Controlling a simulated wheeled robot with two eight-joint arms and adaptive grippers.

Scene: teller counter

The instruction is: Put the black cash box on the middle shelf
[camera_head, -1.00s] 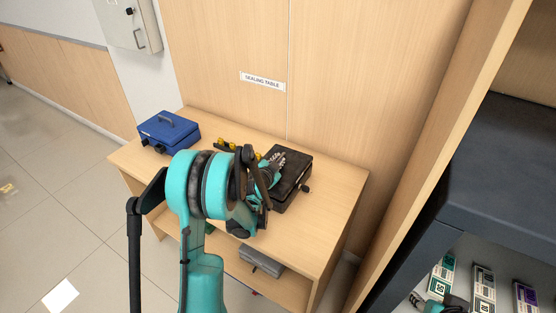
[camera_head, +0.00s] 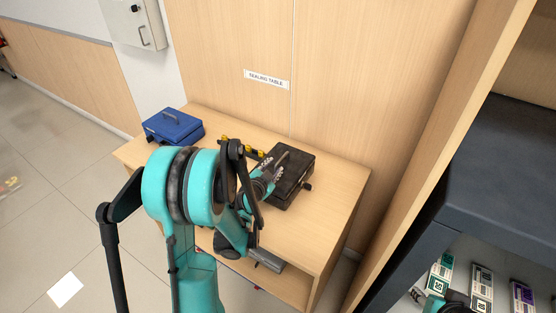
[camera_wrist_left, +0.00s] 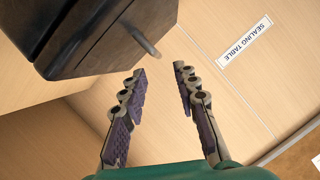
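The black cash box (camera_head: 290,177) sits on the sealing table (camera_head: 319,228), to the right of the blue cash box. In the left wrist view the black box (camera_wrist_left: 92,32) fills the upper left, with a small handle (camera_wrist_left: 146,42) sticking out from it. My left gripper (camera_head: 278,168) is over or beside the black box in the head view. In the left wrist view my left gripper (camera_wrist_left: 160,78) is open, its fingers apart with nothing between them, and the handle lies just beyond the tips. My right gripper (camera_head: 449,301) shows only partly at the lower right edge, its fingers unclear.
A blue cash box (camera_head: 173,127) stands on the table's left end. Several yellow-topped items (camera_head: 249,150) stand behind my arm. A grey object (camera_head: 266,259) lies on the table's lower shelf. A dark shelf unit (camera_head: 500,190) with several labelled packs (camera_head: 482,286) is at right.

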